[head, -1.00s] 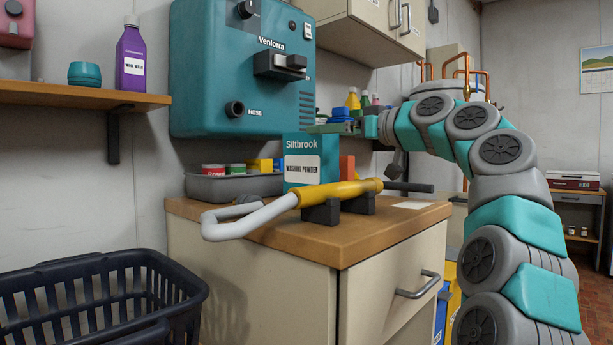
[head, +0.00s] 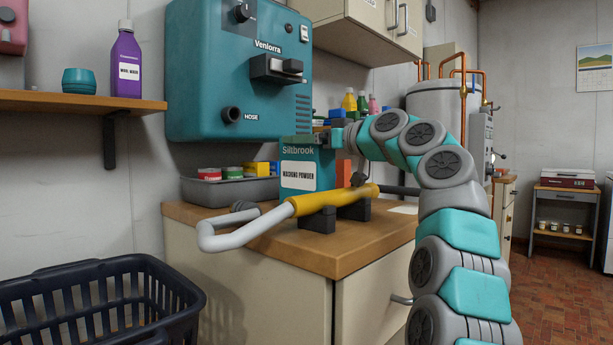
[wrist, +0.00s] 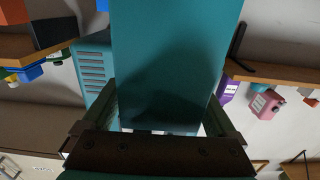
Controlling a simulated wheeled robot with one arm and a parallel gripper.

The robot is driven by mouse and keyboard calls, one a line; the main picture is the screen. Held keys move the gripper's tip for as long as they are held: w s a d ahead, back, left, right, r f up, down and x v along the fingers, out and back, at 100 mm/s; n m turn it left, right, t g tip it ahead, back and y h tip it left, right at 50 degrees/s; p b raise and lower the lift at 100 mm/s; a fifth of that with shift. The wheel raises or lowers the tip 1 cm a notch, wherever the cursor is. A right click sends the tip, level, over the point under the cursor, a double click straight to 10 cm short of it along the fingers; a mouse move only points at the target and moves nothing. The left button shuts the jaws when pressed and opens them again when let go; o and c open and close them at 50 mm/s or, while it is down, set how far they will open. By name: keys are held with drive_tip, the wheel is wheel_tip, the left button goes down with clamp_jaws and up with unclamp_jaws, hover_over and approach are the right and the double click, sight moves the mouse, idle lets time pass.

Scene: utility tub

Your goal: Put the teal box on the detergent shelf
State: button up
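The teal box (head: 303,184), labelled Siltbrook and washing powder, stands upright on the wooden counter (head: 310,262), behind a yellow-and-grey wand. My gripper (head: 318,141) is at the top of the box, reaching in from the right. In the wrist view the box (wrist: 168,60) fills the middle between my two fingers (wrist: 168,118). A pale gap shows beside the right finger, so the fingers look open around it. Contact on the left side is unclear. A wooden wall shelf (head: 60,101) at the left carries a purple bottle (head: 126,62) and a teal cup (head: 79,81).
The yellow wand (head: 335,199) lies on dark rests in front of the box. A grey tray (head: 225,190) of tins is left of it. A teal wall machine (head: 215,75) hangs above. A dark basket (head: 100,300) stands at front left.

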clamp_jaws()
idle(0.5)
